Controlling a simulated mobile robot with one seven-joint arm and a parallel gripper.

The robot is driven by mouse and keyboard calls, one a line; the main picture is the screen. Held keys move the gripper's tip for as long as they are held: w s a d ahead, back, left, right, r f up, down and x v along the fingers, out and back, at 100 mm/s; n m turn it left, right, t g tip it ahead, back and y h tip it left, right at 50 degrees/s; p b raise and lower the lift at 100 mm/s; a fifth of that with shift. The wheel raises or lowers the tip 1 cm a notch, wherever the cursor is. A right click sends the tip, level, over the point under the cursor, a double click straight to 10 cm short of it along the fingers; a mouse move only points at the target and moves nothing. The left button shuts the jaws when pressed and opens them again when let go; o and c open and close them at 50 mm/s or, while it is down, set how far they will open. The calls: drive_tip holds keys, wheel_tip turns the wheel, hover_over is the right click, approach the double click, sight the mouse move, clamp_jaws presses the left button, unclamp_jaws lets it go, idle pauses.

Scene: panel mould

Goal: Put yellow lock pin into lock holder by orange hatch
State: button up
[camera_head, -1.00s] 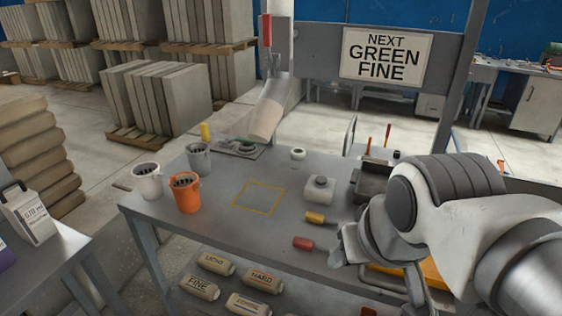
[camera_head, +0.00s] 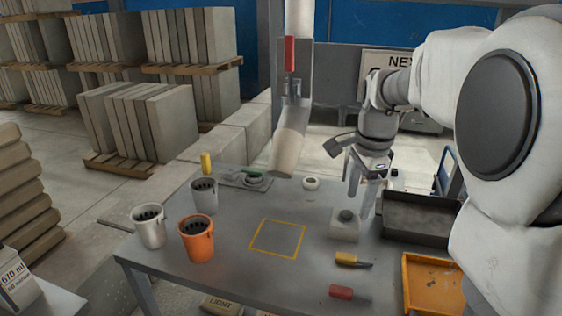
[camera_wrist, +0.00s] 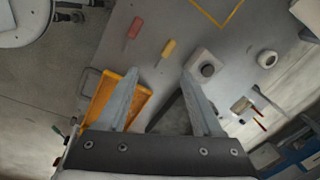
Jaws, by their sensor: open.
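My gripper (camera_head: 361,196) is open and empty above the right part of the grey table, just behind a white block with a dark round knob (camera_head: 345,224). In the wrist view its two fingers (camera_wrist: 160,76) are spread with nothing between them. A small upright yellow piece (camera_head: 206,163) stands at the table's back left, far from my gripper. A yellow-handled tool (camera_head: 352,260) lies near the right front and also shows in the wrist view (camera_wrist: 167,50). I cannot tell which is the lock pin. I cannot make out an orange hatch or lock holder.
A red-handled tool (camera_head: 347,293), an orange tray (camera_head: 411,300) and a dark bin (camera_head: 420,233) are at the right. White (camera_head: 149,228), orange (camera_head: 196,240) and grey (camera_head: 204,194) buckets stand left. A chute (camera_head: 288,140) hangs behind. The yellow-outlined square (camera_head: 277,238) is clear.

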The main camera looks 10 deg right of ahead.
drive_tip(key=w+d+f+m+g, duration=0.1)
drive_tip(key=w+d+f+m, duration=0.3)
drive_tip(key=w+f+m, duration=0.1)
drive_tip(key=b, duration=0.2)
hover_over(352, 257)
drive_tip(key=shift+m, duration=0.3)
wheel_tip(352, 257, down, 13)
drive_tip(key=shift+w+r, duration=0.15)
drive_tip(key=shift+f, duration=2.65)
clamp_jaws()
